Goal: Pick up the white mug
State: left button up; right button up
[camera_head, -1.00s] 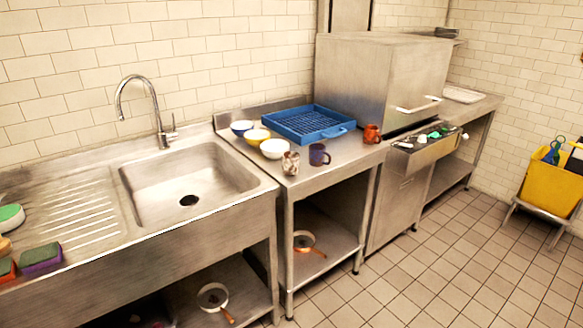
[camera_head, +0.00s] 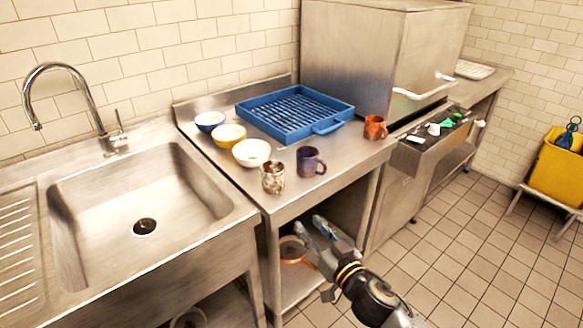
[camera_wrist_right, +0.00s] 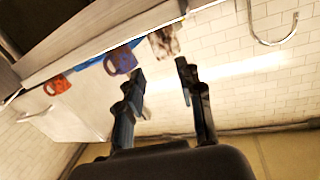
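The white mug (camera_head: 272,177), mottled with brown patches, stands near the front left corner of the steel table (camera_head: 225,160). In the right wrist view the mug (camera_wrist_right: 164,42) shows at the top, beyond my fingers and tilted by the camera angle. My right gripper (camera_head: 317,226) is below and to the right of the mug in the head view, in front of the table and apart from it. In the right wrist view the gripper (camera_wrist_right: 160,70) has its two fingers spread, with nothing between them. My left gripper is not in view.
A purple mug (camera_head: 310,161) stands close right of the white mug. White (camera_head: 252,153), yellow (camera_head: 229,135) and blue (camera_head: 210,121) bowls are behind it. A blue rack (camera_head: 330,128) and an orange mug (camera_head: 375,127) are farther right. A sink (camera_head: 140,195) is left.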

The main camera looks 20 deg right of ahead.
notch_tip(320, 180, up, 3)
jog(key=p, duration=0.2)
send_near(281, 188)
jog(key=w, duration=0.4)
jog(key=shift+t, duration=0.3)
jog(key=w, duration=0.1)
jog(key=w+a, duration=0.1)
jog(key=w, duration=0.3)
jog(key=shift+w+a+f, duration=0.1)
jog(key=shift+a+f, duration=0.05)
jog(key=shift+f, duration=0.15)
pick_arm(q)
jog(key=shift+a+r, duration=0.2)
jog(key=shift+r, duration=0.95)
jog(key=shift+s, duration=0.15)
pick_arm(e)
jog(key=shift+c, duration=0.2)
grip_shut()
